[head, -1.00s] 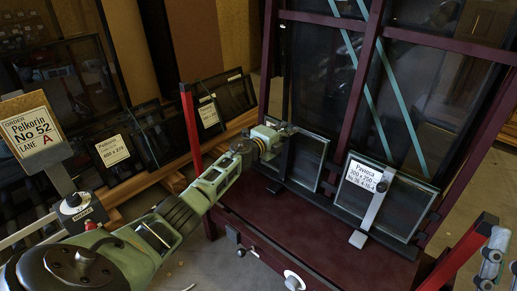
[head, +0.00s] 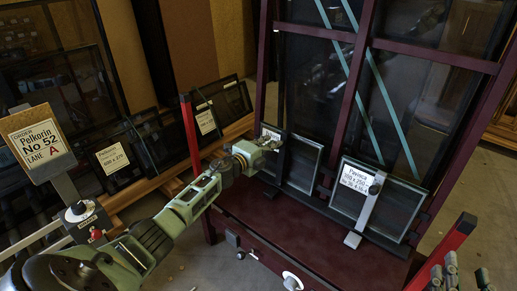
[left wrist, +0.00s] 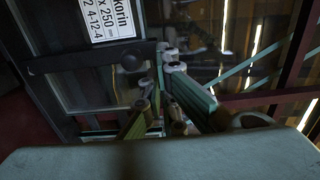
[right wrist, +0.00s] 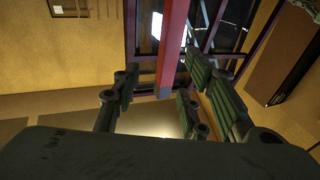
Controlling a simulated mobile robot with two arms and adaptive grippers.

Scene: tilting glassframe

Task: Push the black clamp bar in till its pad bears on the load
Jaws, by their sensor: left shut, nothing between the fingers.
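The black clamp bar (head: 283,158) stands in front of the left glass unit (head: 304,163), low on the dark red rack. In the left wrist view the black bar (left wrist: 80,59) crosses the unit below its white label (left wrist: 105,16), with a round dark pad (left wrist: 132,61) near its end. I cannot tell whether the pad touches the glass. My left gripper (head: 272,140) is shut and empty beside the bar's upper part; its fingertips (left wrist: 165,58) show close to the bar's end. My right gripper (head: 462,277) is open and empty at the bottom right, fingers spread in its wrist view (right wrist: 160,90).
A second glass unit (head: 400,208) stands at right behind a silver clamp bar (head: 365,214). Red posts (head: 190,140) rise at the rack's front corners. Framed panes (head: 222,105) lean at the left behind an order sign (head: 38,143). A red post (right wrist: 172,45) shows beyond my right fingers.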

